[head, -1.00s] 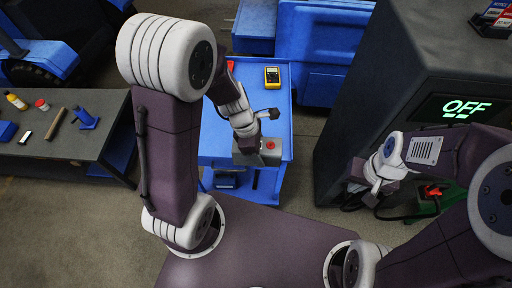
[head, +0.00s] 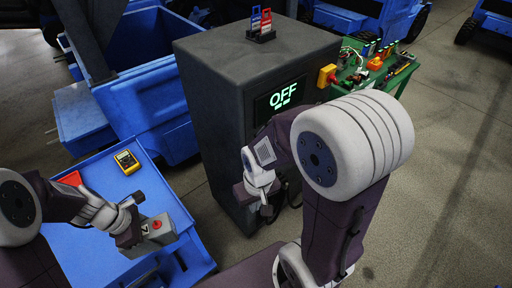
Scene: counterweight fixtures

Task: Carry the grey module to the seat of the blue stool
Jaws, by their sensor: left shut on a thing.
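The grey module (head: 150,238), a box with a red button on top, is held by my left gripper (head: 134,226) at lower left. My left gripper is shut on it. The module is over the blue cart top (head: 100,182); I cannot tell the gap between them. My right gripper (head: 266,206) hangs in front of the dark cabinet, apart from the module; its fingers are too small and partly hidden to tell open or shut. I cannot make out a blue stool in this view.
The dark cabinet (head: 215,105) with an OFF display stands right of the cart. A yellow meter (head: 127,161) lies on the cart. A green bench (head: 400,77) with electronics stands behind the cabinet at right. Open floor (head: 452,170) lies at right.

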